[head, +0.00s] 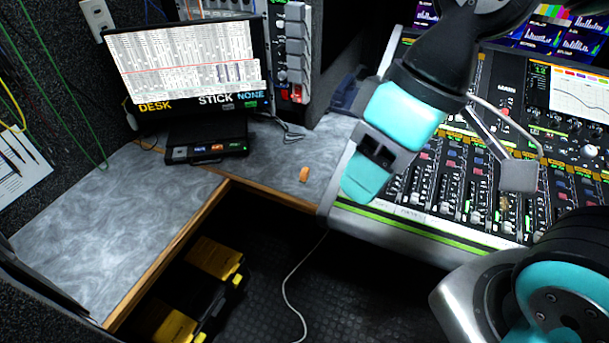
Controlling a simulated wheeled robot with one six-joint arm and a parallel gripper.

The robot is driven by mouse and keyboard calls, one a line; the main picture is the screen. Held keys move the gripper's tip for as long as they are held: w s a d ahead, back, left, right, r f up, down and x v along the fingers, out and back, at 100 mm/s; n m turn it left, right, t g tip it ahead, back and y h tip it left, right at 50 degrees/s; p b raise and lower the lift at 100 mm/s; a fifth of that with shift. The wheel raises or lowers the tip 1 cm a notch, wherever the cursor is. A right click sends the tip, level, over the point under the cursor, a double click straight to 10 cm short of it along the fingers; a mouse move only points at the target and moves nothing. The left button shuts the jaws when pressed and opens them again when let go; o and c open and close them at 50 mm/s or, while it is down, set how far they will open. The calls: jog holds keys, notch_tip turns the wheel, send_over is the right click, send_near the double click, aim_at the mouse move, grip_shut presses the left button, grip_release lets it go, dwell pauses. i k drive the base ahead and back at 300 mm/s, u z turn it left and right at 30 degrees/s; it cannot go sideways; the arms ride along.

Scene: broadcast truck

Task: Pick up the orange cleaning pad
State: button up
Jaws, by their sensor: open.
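The orange cleaning pad (304,174) is a small block lying on the grey desk top (270,155), near the wooden front edge and left of the mixing console. My gripper (516,173) is partly seen: one grey finger on thin links shows above the console faders. The rest of it is hidden behind my turquoise and black wrist. My gripper is open, holds nothing that I can see, and is well to the right of the pad, apart from it.
The mixing console (455,205) fills the right side. A monitor (187,65) and a black box with buttons (207,148) stand at the back left. A cable (290,287) hangs to the dark floor, beside yellow and black cases (215,258). The left desk is clear.

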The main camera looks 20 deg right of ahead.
aim_at(304, 173)
jog(key=u, duration=0.2)
jog(key=k, duration=0.15)
jog(key=u, duration=0.65)
jog(key=i, duration=0.5)
jog(key=u, duration=0.05)
